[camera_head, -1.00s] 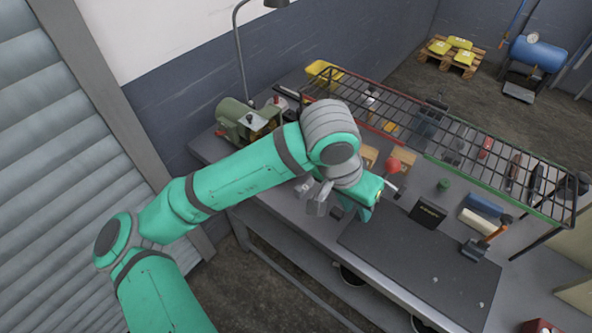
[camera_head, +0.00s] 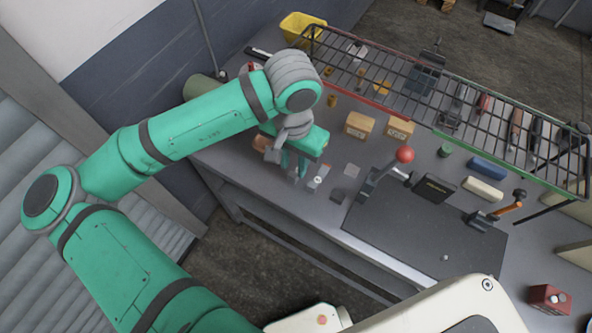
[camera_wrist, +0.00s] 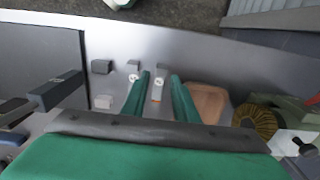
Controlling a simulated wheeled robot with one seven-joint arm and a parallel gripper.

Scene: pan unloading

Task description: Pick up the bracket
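My gripper (camera_head: 293,168) is over the front left part of the workbench, pointing down with its fingers apart. In the wrist view the open gripper (camera_wrist: 161,75) has two green fingers with a gap between them. A small grey metal bracket with a pale round spot (camera_wrist: 158,87) shows in that gap, apparently below the fingertips. A second similar metal piece (camera_wrist: 133,77) lies just beside the left finger, partly hidden by it. In the head view one such piece (camera_head: 318,178) lies right of my gripper; the other is largely hidden by the fingers.
Two small grey blocks (camera_wrist: 102,67) (camera_wrist: 103,101) lie beside the metal pieces. A tan tray-like piece (camera_wrist: 207,100) and a round brush (camera_wrist: 255,121) are on the other side. A wire rack (camera_head: 440,95) spans the back.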

